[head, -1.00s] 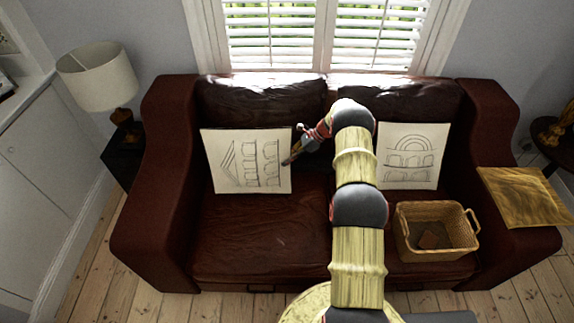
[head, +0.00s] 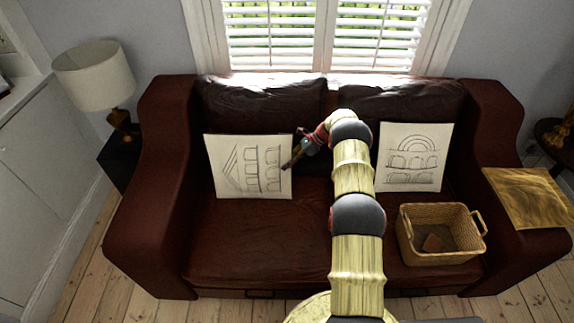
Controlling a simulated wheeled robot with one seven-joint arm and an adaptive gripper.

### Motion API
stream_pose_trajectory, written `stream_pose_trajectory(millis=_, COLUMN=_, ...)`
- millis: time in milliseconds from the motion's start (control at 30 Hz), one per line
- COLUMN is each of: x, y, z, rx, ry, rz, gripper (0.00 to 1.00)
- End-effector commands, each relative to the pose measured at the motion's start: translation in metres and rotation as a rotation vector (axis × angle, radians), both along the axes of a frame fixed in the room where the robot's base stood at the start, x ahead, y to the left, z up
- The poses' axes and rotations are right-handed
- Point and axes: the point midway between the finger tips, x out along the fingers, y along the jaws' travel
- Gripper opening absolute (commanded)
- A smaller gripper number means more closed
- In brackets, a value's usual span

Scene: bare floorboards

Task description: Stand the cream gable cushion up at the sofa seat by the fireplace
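The cream gable cushion (head: 240,172), with a line drawing of a gabled front and arches, stands leaning against the backrest on the left seat of the dark red leather sofa (head: 262,240). My gripper (head: 286,167) is at its right edge, with the fingertips overlapping its face. The fingers are too small to tell whether they grip it. No fireplace can be made out.
A wicker basket (head: 409,251) with a small brown item inside sits on the right seat. A wooden tray (head: 527,195) lies on the right armrest. A lamp (head: 95,75) stands left of the sofa. The left seat's front is clear.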

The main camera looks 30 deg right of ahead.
Motion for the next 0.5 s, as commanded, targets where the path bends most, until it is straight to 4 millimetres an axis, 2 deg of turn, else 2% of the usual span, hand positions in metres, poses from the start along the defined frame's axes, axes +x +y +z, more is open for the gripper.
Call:
stream_pose_trajectory(millis=267, x=0.0, y=0.0007, z=-0.0004, rx=0.001, ry=0.0, rz=0.001, gripper=0.31)
stream_pose_trajectory(millis=500, x=-0.001, y=0.0012, z=-0.0023, rx=0.001, ry=0.003, rz=0.001, gripper=0.32)
